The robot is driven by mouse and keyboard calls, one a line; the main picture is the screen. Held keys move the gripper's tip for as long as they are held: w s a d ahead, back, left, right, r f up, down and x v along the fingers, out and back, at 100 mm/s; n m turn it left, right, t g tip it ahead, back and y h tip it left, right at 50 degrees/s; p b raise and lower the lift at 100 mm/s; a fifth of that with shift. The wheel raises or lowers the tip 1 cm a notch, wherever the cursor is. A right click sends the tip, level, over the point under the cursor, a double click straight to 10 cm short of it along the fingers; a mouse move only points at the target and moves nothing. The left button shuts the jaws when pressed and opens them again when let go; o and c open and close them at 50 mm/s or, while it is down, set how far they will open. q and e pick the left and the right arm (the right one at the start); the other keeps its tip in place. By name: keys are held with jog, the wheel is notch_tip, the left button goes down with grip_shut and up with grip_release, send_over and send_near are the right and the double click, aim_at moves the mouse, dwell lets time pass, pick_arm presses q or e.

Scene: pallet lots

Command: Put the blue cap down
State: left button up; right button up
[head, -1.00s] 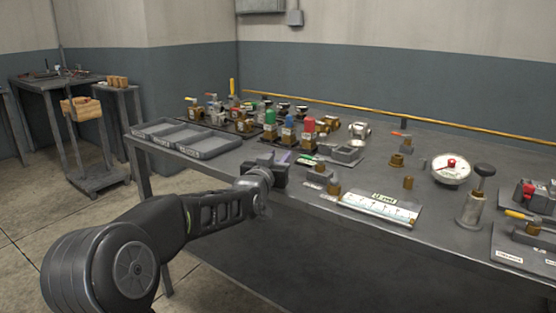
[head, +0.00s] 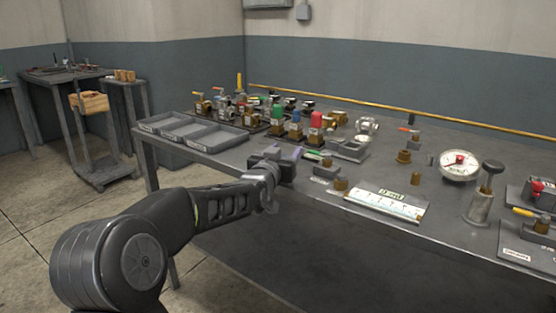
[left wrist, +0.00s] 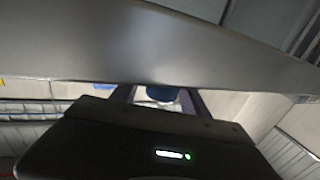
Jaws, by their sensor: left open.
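My left gripper (head: 286,153) is over the front edge of the grey workbench (head: 262,208), with its purple-sided fingers spread. In the left wrist view the gripper (left wrist: 160,97) shows its two purple fingers apart. A small dark blue round piece, which looks like the blue cap (left wrist: 160,93), sits between them. I cannot tell whether it touches a finger or what it rests on. In the head view the cap is hidden by the gripper. My right gripper is in neither view.
Valves with coloured caps (head: 296,127) stand behind my left gripper. Grey trays (head: 212,138) lie to its left. Brass fittings (head: 341,184), a white scale plate (head: 388,204), a dial gauge (head: 459,165) and a plunger post (head: 484,190) are to its right.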

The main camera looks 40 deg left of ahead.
pick_arm(q)
jog(key=v, duration=1.2)
